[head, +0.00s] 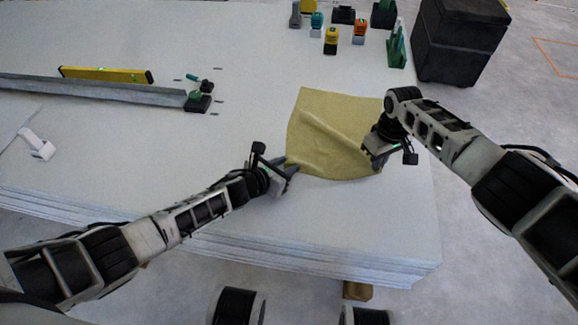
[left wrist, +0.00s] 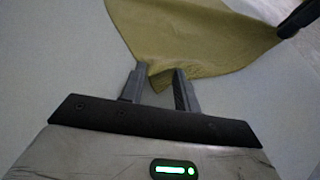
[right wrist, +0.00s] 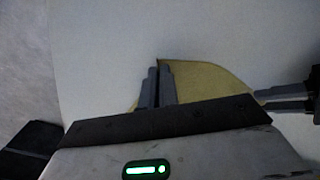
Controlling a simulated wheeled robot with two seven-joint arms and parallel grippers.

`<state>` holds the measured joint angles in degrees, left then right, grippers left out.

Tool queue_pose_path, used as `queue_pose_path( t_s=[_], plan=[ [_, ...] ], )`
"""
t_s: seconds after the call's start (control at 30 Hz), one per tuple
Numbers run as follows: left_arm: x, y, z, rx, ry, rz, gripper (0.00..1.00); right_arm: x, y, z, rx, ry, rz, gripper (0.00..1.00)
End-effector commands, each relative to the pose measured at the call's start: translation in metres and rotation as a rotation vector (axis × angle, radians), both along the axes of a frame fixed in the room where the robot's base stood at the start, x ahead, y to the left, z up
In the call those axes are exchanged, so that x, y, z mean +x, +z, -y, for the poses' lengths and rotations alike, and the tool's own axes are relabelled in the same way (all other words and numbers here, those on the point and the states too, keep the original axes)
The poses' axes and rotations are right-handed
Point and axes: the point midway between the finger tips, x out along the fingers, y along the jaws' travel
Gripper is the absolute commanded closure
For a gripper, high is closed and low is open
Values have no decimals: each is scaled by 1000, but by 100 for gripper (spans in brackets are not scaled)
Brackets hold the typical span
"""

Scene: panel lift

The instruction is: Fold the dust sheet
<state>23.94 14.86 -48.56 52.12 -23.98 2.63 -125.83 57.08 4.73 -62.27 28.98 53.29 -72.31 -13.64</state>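The dust sheet (head: 325,115), a mustard-yellow cloth, lies on the pale panel stack near its right end, with creases running across its middle. My left gripper (head: 291,168) is at its near left corner. In the left wrist view the fingers (left wrist: 160,82) are apart, with the edge of the sheet (left wrist: 190,35) reaching between their tips. My right gripper (head: 374,162) is at the sheet's near right side. In the right wrist view its fingers (right wrist: 158,80) are close together at a corner of the sheet (right wrist: 208,80) and appear to pinch it. The pinched bit is mostly hidden.
The panel stack (head: 120,140) fills the middle. A yellow level (head: 105,74), a metal rail (head: 90,90) and a white tool (head: 37,145) lie at left. Several tools, including an orange one (head: 360,32), stand at the back by a black case (head: 458,40).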

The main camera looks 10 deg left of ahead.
Motion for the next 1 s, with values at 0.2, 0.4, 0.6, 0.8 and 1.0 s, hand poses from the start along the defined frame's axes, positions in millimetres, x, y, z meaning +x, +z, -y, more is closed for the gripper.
queue_pose_path(
  t_s=[0.2, 0.4, 0.6, 0.8, 1.0],
  plan=[
    [-2, -5, -5, 11, 6, -8, 100, 0, 0, 0, 0, 0, 0, 100],
    [-3, -6, -6, 13, 8, -11, 100, 0, 0, 1, -1, 0, 0, 100],
    [0, 11, -8, 19, 5, -3, 100, 0, 0, 1, -3, -1, 0, 100],
    [0, 40, -6, 14, 5, -1, 100, 0, 0, 1, -3, -1, 0, 100],
    [-1, 47, -4, 9, 6, -7, 100, 0, 0, 1, -3, -1, 0, 100]
  ],
)
